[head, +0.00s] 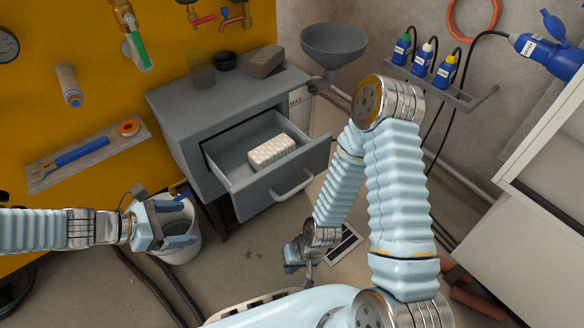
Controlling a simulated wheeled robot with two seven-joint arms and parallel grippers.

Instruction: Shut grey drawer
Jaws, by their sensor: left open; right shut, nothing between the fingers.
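The grey drawer (262,193) is pulled out of the grey cabinet (180,125) and stands open. A light handle (294,187) is on its front. A white ribbed block (271,150) lies inside it. My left gripper (190,224) is open and empty, left of the drawer, over a bucket. My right gripper (299,266) is shut with nothing in it, low in front of the drawer and below the handle. Its fingertips are small and partly hidden.
A brown block (267,61) and cups stand on the cabinet top. A white bucket (188,243) is on the floor beside the cabinet. A grey funnel (334,44) is behind at the right. A white cabinet (540,190) stands at far right. Dark hoses lie on the floor.

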